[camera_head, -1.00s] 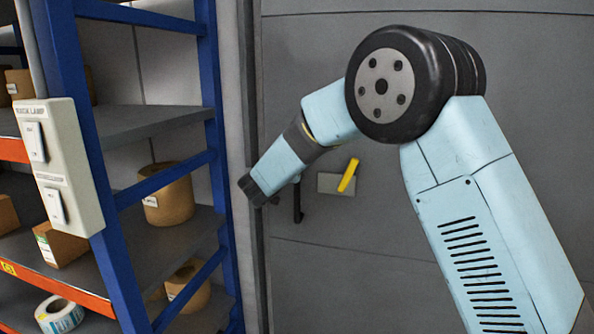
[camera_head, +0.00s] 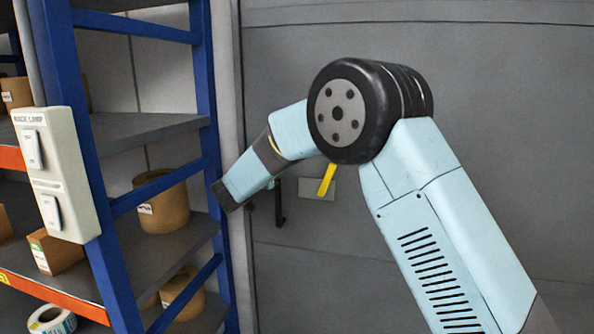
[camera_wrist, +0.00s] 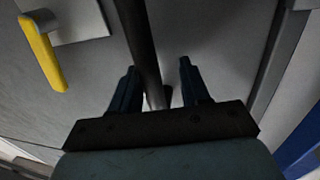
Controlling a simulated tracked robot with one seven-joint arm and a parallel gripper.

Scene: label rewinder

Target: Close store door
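The store door (camera_head: 420,210) is a large grey panel filling the right of the head view. I cannot tell whether it is fully closed. A yellow lever (camera_head: 326,180) on a small grey plate (camera_head: 316,190) sits on it, and the lever also shows at upper left in the wrist view (camera_wrist: 42,52). A black upright bar handle (camera_head: 281,204) stands left of the plate. In the wrist view this bar (camera_wrist: 138,40) runs between the two fingers of my gripper (camera_wrist: 158,68). The fingers are apart, and I see no clear grip on the bar.
A blue-framed rack (camera_head: 75,150) with grey shelves stands left of the door, holding cardboard boxes and rolls (camera_head: 163,203). A white switch box (camera_head: 57,175) is fixed to its near post. A lighter upright frame strip (camera_head: 234,255) lies between rack and door.

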